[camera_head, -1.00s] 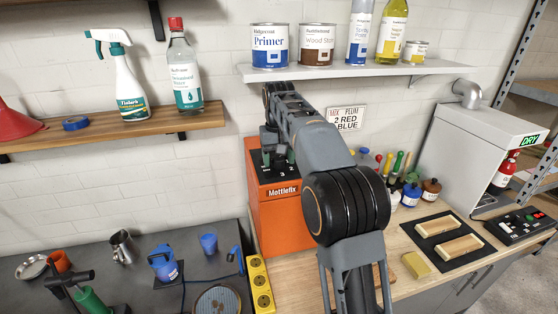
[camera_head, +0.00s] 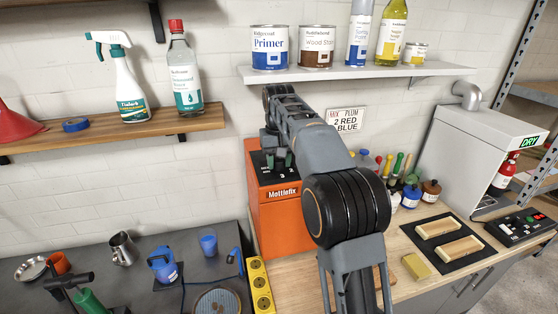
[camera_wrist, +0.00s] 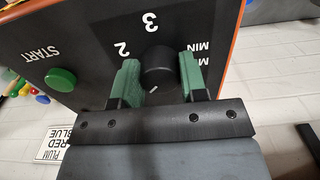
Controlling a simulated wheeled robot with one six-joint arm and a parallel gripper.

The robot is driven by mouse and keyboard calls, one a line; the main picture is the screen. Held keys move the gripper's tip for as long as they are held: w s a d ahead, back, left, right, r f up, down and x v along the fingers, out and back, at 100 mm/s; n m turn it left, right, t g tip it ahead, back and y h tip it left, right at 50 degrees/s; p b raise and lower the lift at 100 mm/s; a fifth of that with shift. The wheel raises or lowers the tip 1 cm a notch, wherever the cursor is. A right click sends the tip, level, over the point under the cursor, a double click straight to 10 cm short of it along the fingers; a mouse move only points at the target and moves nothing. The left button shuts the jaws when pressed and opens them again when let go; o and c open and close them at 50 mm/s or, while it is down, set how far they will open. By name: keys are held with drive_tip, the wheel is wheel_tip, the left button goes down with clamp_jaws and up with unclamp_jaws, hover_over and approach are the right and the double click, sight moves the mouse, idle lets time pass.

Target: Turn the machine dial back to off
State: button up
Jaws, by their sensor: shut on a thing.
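The orange Mottlefix machine (camera_head: 283,228) stands on the bench, with a black control panel on top. In the wrist view its black round dial (camera_wrist: 159,66) sits between the two green fingers of my gripper (camera_wrist: 159,75), which is shut on it. A short white mark on the dial points to the lower left, toward my wrist. The figures 2 and 3 and the word MIN surround the dial; some print is hidden by the fingers. In the head view my gripper (camera_head: 279,160) is over the panel and the dial cannot be made out.
A green START button (camera_wrist: 61,79) is on the same panel, beside my gripper. A shelf with cans and bottles (camera_head: 350,73) hangs above. A sign (camera_head: 346,119) is on the wall behind. A yellow socket strip (camera_head: 260,284) lies left of the machine.

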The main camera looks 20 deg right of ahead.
sight(279, 160)
drive_tip(key=shift+r+n, duration=0.1)
drive_tip(key=shift+n, duration=0.2)
drive_tip(key=n+p, duration=0.2)
drive_tip(key=shift+r+n, duration=0.1)
drive_tip(key=shift+n, duration=0.3)
drive_tip(key=n+p, duration=0.2)
drive_tip(key=n, duration=0.3)
drive_tip(key=shift+n+p, duration=0.3)
drive_tip(key=o, duration=0.9)
wheel_tip(279, 160, up, 13)
drive_tip(key=shift+r, duration=0.2)
idle(0.4)
drive_tip(key=shift+s, duration=0.15)
